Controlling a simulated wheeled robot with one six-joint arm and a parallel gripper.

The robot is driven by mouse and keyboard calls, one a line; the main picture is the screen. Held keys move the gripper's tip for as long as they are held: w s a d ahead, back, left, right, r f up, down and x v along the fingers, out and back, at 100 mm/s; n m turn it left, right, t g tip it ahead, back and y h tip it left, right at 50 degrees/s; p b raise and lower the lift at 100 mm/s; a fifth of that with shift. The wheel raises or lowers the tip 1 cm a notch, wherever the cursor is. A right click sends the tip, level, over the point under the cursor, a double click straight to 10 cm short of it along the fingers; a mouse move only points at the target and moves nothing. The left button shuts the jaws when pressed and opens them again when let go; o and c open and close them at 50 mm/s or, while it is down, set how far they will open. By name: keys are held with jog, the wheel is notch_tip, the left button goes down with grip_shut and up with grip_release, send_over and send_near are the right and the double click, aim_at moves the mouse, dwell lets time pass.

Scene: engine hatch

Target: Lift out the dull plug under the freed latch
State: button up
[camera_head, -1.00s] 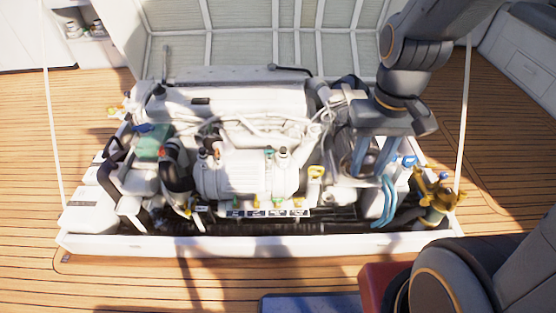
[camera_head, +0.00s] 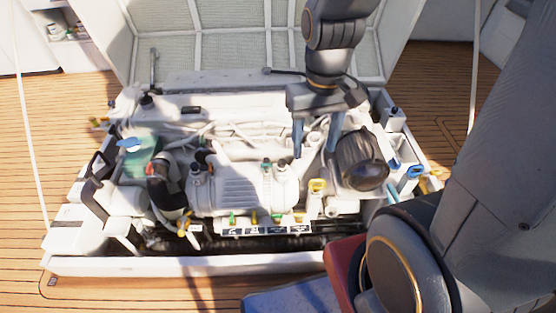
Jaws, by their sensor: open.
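My gripper (camera_head: 315,150) hangs from above over the right part of the engine, with its two blue-grey fingers spread apart and nothing seen between them. A yellow-topped white fitting (camera_head: 317,187) stands below the fingers, apart from them. Several small green, yellow and blue tabs (camera_head: 253,217) sit in a row along the engine's front, above a strip of labels (camera_head: 260,230). I cannot tell from this view which piece is the dull plug or which latch is freed.
The white engine (camera_head: 235,185) fills the hatch, whose white rim (camera_head: 180,263) runs along the front. A dark round canister (camera_head: 362,160) is close right of the fingers. Blue-handled fittings (camera_head: 413,173) stand farther right. The raised lid (camera_head: 235,45) is behind.

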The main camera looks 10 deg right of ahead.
jog(key=w+f+n+b, duration=0.3)
jog(key=w+f+b, duration=0.5)
jog(key=w+f, duration=0.7)
jog(key=n+b, duration=0.4)
jog(key=b, duration=0.3)
send_over(282, 161)
jog(key=f, duration=1.5)
jog(key=shift+a+f, duration=0.1)
jog(key=shift+a, duration=0.2)
jog(key=shift+w+f+b, duration=0.1)
jog(key=shift+f+b, duration=0.25)
jog(key=shift+f, duration=1.1)
jog(key=f, duration=0.5)
jog(key=shift+s+d+b, duration=0.2)
jog(key=shift+d+b, duration=0.05)
jog(key=shift+b, duration=0.15)
jog(key=shift+c, duration=0.2)
jog(key=c, duration=1.2)
